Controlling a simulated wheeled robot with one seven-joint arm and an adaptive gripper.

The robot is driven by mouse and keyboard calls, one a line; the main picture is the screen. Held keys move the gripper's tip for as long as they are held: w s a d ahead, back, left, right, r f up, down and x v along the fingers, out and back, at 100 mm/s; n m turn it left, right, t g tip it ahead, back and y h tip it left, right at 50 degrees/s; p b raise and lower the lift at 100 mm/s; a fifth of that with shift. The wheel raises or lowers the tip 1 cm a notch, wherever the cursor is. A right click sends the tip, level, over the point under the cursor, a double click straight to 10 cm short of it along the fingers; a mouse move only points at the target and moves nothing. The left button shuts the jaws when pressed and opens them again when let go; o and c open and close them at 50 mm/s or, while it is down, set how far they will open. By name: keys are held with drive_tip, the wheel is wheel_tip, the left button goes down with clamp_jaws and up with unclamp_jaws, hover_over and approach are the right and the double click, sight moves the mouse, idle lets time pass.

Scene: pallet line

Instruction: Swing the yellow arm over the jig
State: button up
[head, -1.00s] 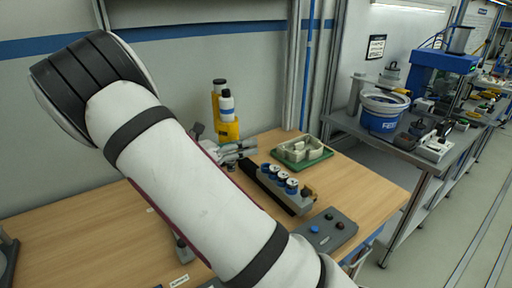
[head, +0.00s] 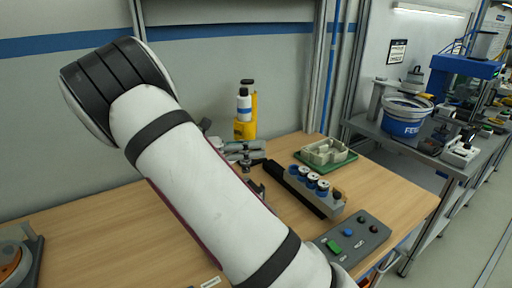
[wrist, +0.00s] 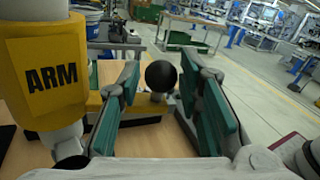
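The yellow arm (wrist: 48,75), marked ARM, stands close on the left in the wrist view. In the head view a yellow upright part (head: 247,121) stands at the back of the bench behind a white and black cylinder. My gripper (wrist: 162,100) is open, with green pads on both fingers. A black ball knob (wrist: 161,76) shows in the gap between the fingers; I cannot tell whether they touch it. In the head view the gripper (head: 243,150) is small and partly hidden by my forearm. A green-based fixture with a pale part (head: 326,153), possibly the jig, sits at the back right.
A grey rack with several blue and white cylinders (head: 310,182) stands right of my gripper. A control box with buttons (head: 352,236) is near the bench's front right. A dial device (head: 18,258) sits at the front left. The wooden bench (head: 110,220) has bare room at left.

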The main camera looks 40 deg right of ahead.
drive_tip(key=shift+d, duration=0.1)
drive_tip(key=v, duration=1.2)
idle(0.4)
drive_tip(key=s+d+r+m+t+y, duration=0.2)
drive_tip(key=s+m+y, duration=0.1)
drive_tip(key=s+y, duration=0.25)
drive_tip(key=s+d+r+m+t+y, duration=0.1)
drive_tip(key=s+r+m+y, duration=0.2)
drive_tip(key=s, duration=0.4)
drive_tip(key=shift+s+a+m+t+y, duration=1.3)
drive_tip(key=shift+s+a+m+t, duration=0.2)
drive_tip(key=shift+s, duration=1.2)
drive_tip(key=shift+s+a+m+t+y, duration=1.3)
drive_tip(key=shift+s+m+t, duration=0.25)
drive_tip(key=shift+s, duration=1.2)
drive_tip(key=shift+s+a+m+t+y, duration=1.25)
drive_tip(key=shift+s+a+m+t, duration=0.3)
drive_tip(key=shift+s, duration=1.15)
